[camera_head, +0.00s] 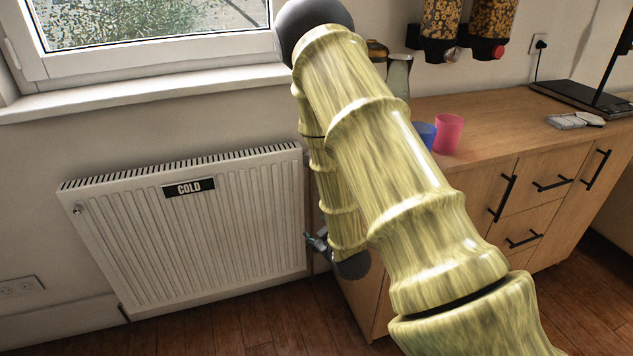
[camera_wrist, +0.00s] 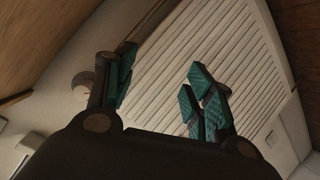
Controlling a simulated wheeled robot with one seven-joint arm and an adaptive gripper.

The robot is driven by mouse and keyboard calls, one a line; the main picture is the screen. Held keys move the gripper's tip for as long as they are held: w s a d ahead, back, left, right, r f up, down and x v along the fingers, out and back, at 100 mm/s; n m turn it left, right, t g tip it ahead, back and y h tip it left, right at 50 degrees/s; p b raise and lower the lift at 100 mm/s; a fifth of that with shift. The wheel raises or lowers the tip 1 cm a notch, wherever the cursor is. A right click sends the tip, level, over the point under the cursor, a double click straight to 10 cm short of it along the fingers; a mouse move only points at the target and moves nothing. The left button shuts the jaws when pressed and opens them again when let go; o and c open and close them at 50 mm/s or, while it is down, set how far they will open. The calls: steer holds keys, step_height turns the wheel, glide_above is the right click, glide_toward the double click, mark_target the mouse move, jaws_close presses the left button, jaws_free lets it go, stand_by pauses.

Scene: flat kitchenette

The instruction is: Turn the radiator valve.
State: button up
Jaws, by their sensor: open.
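The white ribbed radiator (camera_head: 240,235) hangs under the window, with a black "COLD" sign (camera_head: 188,188) on its front. A pale round knob (camera_wrist: 82,85), seemingly the valve, shows in the wrist view. It is just outside the left finger, partly hidden by it, not between the fingers; I cannot tell whether they touch. My gripper (camera_head: 318,240) is by the radiator's lower right edge in the head view, mostly hidden by my arm. In the wrist view my gripper (camera_wrist: 160,88) is open and empty, its teal-padded fingers spread before the radiator panel (camera_wrist: 205,50).
A wooden cabinet (camera_head: 480,195) stands close at the right of the radiator, partly behind my arm. Pink (camera_head: 449,133) and blue (camera_head: 424,134) cups stand on its top. The windowsill (camera_head: 150,97) juts out above the radiator. Open floor (camera_head: 215,333) lies in front.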

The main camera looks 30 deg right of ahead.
steer(key=w+d+r+n+t+h+b, duration=0.15)
steer(key=w+d+r+t+b, duration=0.4)
steer(key=r, duration=0.55)
steer(key=shift+g, duration=0.35)
steer(key=x, duration=0.8)
steer(key=d+x, duration=0.1)
steer(key=x, duration=0.3)
steer(key=shift+s, duration=0.15)
steer(key=shift+d+r, duration=0.1)
steer(key=shift+r, duration=0.05)
steer(key=c, duration=1)
